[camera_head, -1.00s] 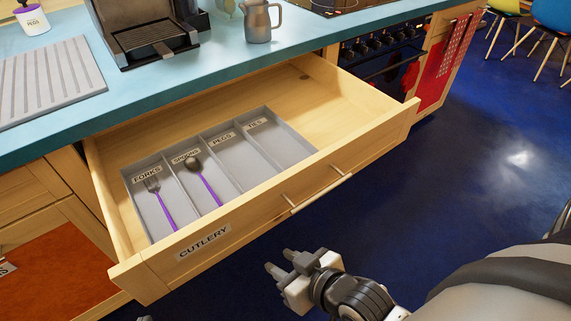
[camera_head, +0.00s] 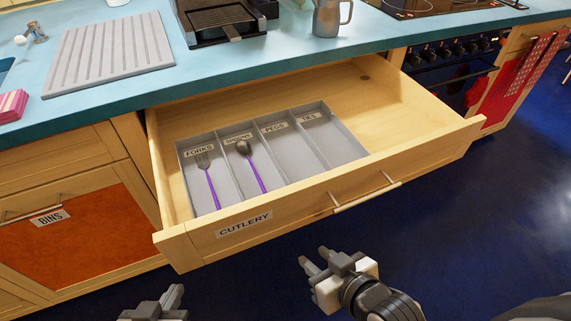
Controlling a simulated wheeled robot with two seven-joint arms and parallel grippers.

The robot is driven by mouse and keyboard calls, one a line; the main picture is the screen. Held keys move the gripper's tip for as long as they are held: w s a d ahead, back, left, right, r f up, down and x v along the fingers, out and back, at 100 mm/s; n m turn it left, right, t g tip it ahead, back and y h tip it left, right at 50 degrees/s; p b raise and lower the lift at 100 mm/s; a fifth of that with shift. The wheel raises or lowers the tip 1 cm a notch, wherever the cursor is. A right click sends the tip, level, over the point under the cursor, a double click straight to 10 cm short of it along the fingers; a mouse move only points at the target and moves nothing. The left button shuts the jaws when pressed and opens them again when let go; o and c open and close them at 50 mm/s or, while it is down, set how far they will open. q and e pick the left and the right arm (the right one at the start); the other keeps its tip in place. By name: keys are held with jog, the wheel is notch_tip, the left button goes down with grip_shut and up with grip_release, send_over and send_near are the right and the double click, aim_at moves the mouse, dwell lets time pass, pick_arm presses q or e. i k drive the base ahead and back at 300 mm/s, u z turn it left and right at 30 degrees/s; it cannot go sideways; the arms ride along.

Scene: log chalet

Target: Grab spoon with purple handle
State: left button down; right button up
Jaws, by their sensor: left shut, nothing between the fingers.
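A spoon with a purple handle (camera_head: 254,169) lies in the second compartment from the left of a grey cutlery tray (camera_head: 363,153), by the spoons label. Its dark bowl points to the back. A fork with a purple handle (camera_head: 210,183) lies in the forks compartment to its left. The tray sits in an open wooden drawer (camera_head: 413,165) labelled cutlery. My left gripper (camera_head: 174,294) is shut and empty, low in front of the drawer's left end. My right gripper (camera_head: 313,259) is in front of and below the drawer front, its fingers apart and empty.
The drawer front with its bar handle (camera_head: 366,193) stands between my grippers and the tray. The pegs and ties compartments are empty. A bins cupboard (camera_head: 78,240) is at the left. A jug (camera_head: 328,18) stands on the blue counter above.

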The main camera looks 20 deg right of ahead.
aim_at(241, 148)
jog(key=k, duration=1)
jog(key=z, duration=1.35)
jog(key=i, duration=1.2)
jog(key=u, duration=2.7)
